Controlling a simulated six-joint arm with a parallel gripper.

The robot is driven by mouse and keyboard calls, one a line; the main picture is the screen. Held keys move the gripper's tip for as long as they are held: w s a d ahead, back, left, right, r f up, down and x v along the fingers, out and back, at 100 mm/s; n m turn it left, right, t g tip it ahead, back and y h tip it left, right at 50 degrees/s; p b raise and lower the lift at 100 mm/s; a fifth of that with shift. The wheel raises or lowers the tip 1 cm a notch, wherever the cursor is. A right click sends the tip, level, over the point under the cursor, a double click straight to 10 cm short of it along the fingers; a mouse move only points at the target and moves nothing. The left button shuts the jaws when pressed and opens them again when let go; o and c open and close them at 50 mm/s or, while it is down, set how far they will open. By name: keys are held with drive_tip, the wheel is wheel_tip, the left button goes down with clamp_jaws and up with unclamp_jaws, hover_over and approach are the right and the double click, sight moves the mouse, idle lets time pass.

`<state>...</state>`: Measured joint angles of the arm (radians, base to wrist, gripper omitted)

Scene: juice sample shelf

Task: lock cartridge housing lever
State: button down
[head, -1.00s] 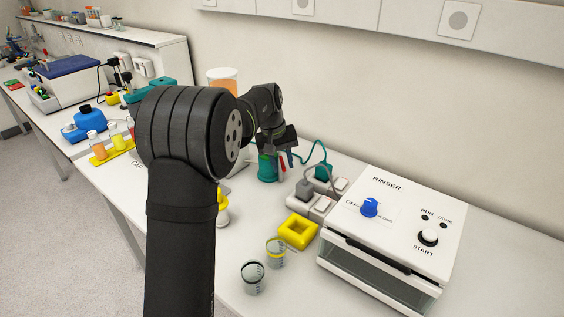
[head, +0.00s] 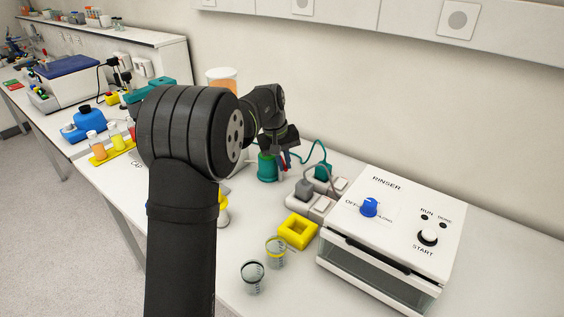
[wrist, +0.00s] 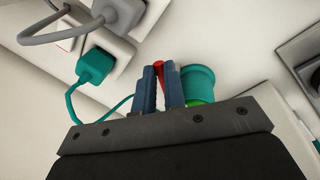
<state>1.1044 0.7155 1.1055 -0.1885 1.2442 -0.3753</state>
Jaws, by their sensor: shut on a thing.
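The teal cartridge housing (head: 267,168) stands on the bench beyond my arm. In the wrist view the round teal housing (wrist: 197,80) shows just right of the fingers, with a bright green part below its rim. A red lever (wrist: 159,73) lies between the two blue fingers of my gripper (wrist: 161,80). My gripper is shut on this lever, beside the housing. In the head view my gripper (head: 285,159) is small and partly hidden by its own wrist. The lower part of the lever is hidden by the fingers and gripper body.
A power strip (head: 310,206) with a grey plug and a teal plug (head: 323,172) is right of the housing. The white rinser (head: 390,230), a yellow square holder (head: 298,231) and two cups (head: 253,278) stand nearer. A teal cable loops behind my gripper.

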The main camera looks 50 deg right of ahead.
drive_tip(key=shift+s+d+n+t, duration=0.3)
drive_tip(key=shift+d+n, duration=0.45)
drive_tip(key=shift+n, duration=0.7)
drive_tip(key=shift+s+d+n+t, duration=0.25)
drive_tip(key=shift+d+n, duration=0.5)
drive_tip(key=shift+n, duration=0.75)
drive_tip(key=shift+s+d+n+t, duration=0.3)
drive_tip(key=shift+d+n, duration=0.45)
drive_tip(key=shift+n, duration=0.7)
drive_tip(key=c, duration=1.5)
unclamp_jaws()
drive_tip(key=shift+r, duration=0.1)
drive_tip(key=a+r, duration=0.3)
drive_tip(key=r, duration=1.4)
drive_tip(key=shift+s+a, duration=0.2)
